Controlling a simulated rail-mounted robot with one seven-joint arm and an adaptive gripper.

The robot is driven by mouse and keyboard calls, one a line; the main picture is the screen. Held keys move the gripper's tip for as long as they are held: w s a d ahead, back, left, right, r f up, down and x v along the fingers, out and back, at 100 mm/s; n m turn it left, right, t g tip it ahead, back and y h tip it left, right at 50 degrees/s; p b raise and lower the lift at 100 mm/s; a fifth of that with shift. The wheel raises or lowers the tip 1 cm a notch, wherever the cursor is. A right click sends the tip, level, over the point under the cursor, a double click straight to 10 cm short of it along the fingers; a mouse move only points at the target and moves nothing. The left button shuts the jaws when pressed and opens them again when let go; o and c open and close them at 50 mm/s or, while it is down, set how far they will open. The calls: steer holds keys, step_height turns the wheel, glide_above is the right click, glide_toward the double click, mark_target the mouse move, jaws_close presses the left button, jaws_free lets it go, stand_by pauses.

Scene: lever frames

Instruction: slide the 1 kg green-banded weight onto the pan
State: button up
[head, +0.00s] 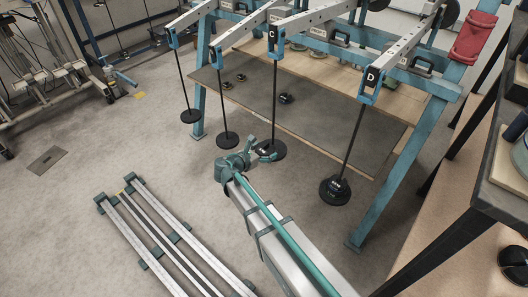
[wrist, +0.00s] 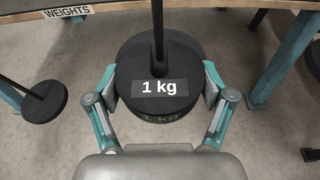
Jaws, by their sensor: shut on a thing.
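A black disc weight labelled "1 kg" (wrist: 160,99) sits between the two fingers of my gripper (wrist: 159,84) in the wrist view, with both fingertips against its sides. The black rod of hanger C (wrist: 157,22) stands in the slot of the weight. In the head view my gripper (head: 262,150) is at the foot of rod C (head: 274,100), with the round pan (head: 278,152) there. The weight is partly hidden by the fingers in that view. I cannot tell whether it rests on the pan or is held just above it.
Hanger D (head: 335,190) carries dark weights to the right. Two more hanger pans (head: 190,116) (head: 228,140) hang to the left. A blue frame leg (head: 400,175) stands at right. Rails (head: 165,240) lie on the floor at left.

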mark_target(272, 146)
steer(key=shift+w+d+r+p, duration=0.1)
steer(key=shift+w+d+p, duration=0.3)
steer(key=shift+w+d, duration=0.45)
steer(key=shift+w+d+p, duration=0.35)
steer(key=shift+w+d, duration=0.2)
steer(key=shift+w, duration=0.55)
stand_by(1.1)
steer(key=shift+f, duration=0.4)
stand_by(0.8)
steer(key=o, duration=1.6)
steer(key=shift+o, duration=0.5)
steer(key=shift+f, duration=0.1)
steer(key=shift+s, duration=0.1)
steer(key=shift+p+v, duration=1.5)
steer(key=shift+v, duration=1.9)
steer(key=shift+a, duration=0.1)
